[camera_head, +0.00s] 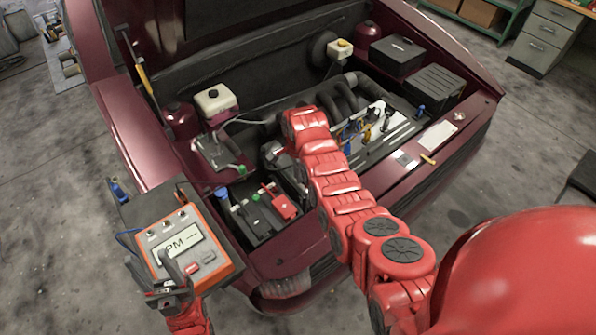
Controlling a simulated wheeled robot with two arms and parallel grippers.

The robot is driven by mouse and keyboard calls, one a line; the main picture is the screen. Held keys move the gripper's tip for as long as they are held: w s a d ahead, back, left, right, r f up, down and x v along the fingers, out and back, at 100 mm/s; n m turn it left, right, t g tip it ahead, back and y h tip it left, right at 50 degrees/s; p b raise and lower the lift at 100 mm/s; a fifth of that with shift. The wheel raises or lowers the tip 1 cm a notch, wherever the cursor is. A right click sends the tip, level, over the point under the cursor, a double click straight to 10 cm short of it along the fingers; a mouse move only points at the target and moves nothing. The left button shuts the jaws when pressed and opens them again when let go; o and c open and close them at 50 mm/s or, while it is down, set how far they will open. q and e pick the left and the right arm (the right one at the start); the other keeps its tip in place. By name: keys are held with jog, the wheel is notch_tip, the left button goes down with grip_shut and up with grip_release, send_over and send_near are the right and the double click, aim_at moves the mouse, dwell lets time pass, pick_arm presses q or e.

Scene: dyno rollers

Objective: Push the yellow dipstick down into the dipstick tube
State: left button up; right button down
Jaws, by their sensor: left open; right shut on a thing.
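My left gripper (172,278) is open, with dark fingers, in front of the orange RPM meter at the lower left. My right arm reaches across the engine bay. My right gripper (273,153) is partly hidden at the arm's end, low over the left part of the bay. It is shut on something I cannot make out. A small yellow piece (367,133) stands on the engine among blue parts, right of my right arm; it may be the dipstick's handle, but I cannot be sure. The dipstick tube cannot be made out.
The orange RPM meter (208,262) sits at the bay's front left. A battery with a red cover (284,207) is near my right gripper. A yellow-handled item (428,159) lies on the front edge. A white-topped reservoir (216,99) and black boxes (397,55) flank the engine.

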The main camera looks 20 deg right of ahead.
notch_tip(320, 180, down, 8)
jog(key=b, duration=0.6)
jog(key=shift+f, duration=0.1)
jog(key=c, duration=0.9)
grip_release()
jog(key=shift+o, duration=0.2)
notch_tip(320, 180, up, 18)
jog(key=p, duration=0.6)
jog(key=shift+f, duration=0.25)
jog(key=shift+f, duration=0.1)
